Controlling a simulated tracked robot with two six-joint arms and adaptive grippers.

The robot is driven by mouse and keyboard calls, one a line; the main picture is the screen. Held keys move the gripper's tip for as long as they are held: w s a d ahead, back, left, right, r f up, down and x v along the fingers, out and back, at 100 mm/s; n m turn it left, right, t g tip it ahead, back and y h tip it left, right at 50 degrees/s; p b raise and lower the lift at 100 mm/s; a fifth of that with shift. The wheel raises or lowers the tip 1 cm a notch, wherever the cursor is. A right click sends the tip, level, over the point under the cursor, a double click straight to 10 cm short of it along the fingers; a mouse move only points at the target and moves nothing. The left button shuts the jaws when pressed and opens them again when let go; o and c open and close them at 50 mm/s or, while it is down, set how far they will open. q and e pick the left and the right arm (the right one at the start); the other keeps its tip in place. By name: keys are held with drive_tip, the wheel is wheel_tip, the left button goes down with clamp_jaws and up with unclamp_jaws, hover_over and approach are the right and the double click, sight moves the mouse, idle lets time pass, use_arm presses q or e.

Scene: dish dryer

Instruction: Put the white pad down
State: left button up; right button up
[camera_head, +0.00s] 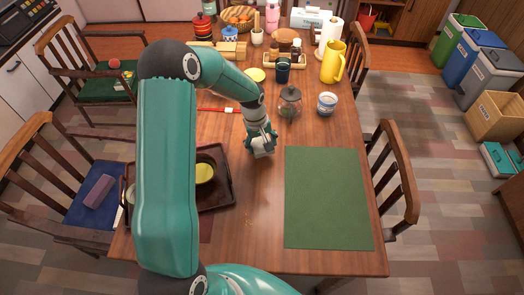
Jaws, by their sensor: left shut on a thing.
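My left gripper (262,141) reaches in over the wooden table (240,225) and points down. Its fingers are shut on a small pale block, which looks like the white pad (263,150). Most of the pad is hidden by the fingers, and I cannot tell whether it touches the table. The gripper is left of the green mat's upper left corner and right of the brown tray. My right gripper is not in view.
The green mat (328,200) is bare. The brown tray (222,198) holds a yellow-lined bowl (205,172), partly behind my arm. A glass jar (290,104), a patterned cup (327,103) and a yellow pitcher (333,62) stand farther back. Bare wood lies between tray and mat.

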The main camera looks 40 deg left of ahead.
sight(257, 147)
use_arm(q)
drive_tip(key=shift+f, duration=2.05)
drive_tip(key=shift+f, duration=0.1)
drive_tip(key=o, duration=1.6)
drive_tip(key=shift+c, duration=0.2)
drive_tip(key=shift+r, duration=0.2)
drive_tip(key=r, duration=0.4)
drive_tip(key=s+r, duration=0.1)
drive_tip(key=r, duration=0.3)
drive_tip(key=r+b, duration=0.1)
drive_tip(key=r, duration=0.2)
drive_tip(key=shift+s+a+r, duration=0.25)
drive_tip(key=shift+a+r, duration=0.1)
drive_tip(key=shift+r, duration=0.05)
